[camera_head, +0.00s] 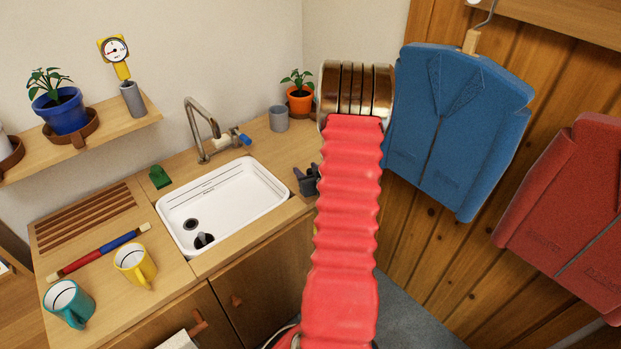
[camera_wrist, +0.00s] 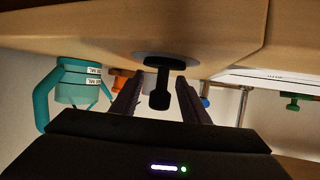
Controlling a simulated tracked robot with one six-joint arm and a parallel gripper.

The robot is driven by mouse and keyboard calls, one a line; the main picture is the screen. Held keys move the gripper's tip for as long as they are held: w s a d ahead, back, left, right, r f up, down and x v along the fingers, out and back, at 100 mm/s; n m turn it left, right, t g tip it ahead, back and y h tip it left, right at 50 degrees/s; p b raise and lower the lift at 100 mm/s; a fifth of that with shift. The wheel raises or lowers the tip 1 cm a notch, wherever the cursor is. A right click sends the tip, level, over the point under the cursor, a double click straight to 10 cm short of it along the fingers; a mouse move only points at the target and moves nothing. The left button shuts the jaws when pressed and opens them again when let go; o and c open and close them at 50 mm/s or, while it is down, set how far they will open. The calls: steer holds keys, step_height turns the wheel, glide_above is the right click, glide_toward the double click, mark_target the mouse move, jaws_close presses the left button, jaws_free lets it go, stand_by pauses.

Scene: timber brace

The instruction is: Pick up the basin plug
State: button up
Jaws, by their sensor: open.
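The wrist view looks upside down. In it the black basin plug (camera_wrist: 160,88) stands on the wooden counter (camera_wrist: 90,28), its round base on the wood and its knob towards me. My gripper (camera_wrist: 157,92) is open, with one dark finger on each side of the knob and a visible gap on both sides. I cannot tell how deep the knob sits between the fingers. In the head view my gripper (camera_head: 308,180) shows partly, beside the red-sleeved arm, just right of the white sink. The plug is hidden there.
The sink (camera_head: 245,203) has a dark drain (camera_head: 190,224) and another dark object (camera_head: 203,240) inside. Behind it stand a tap (camera_head: 200,130), a grey cup (camera_head: 278,118) and an orange plant pot (camera_head: 299,100). A teal jug (camera_wrist: 75,88) stands near the plug.

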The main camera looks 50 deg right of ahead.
steer(key=shift+w+d+f, duration=0.2)
steer(key=shift+w, duration=0.1)
stand_by(0.4)
jaws_close()
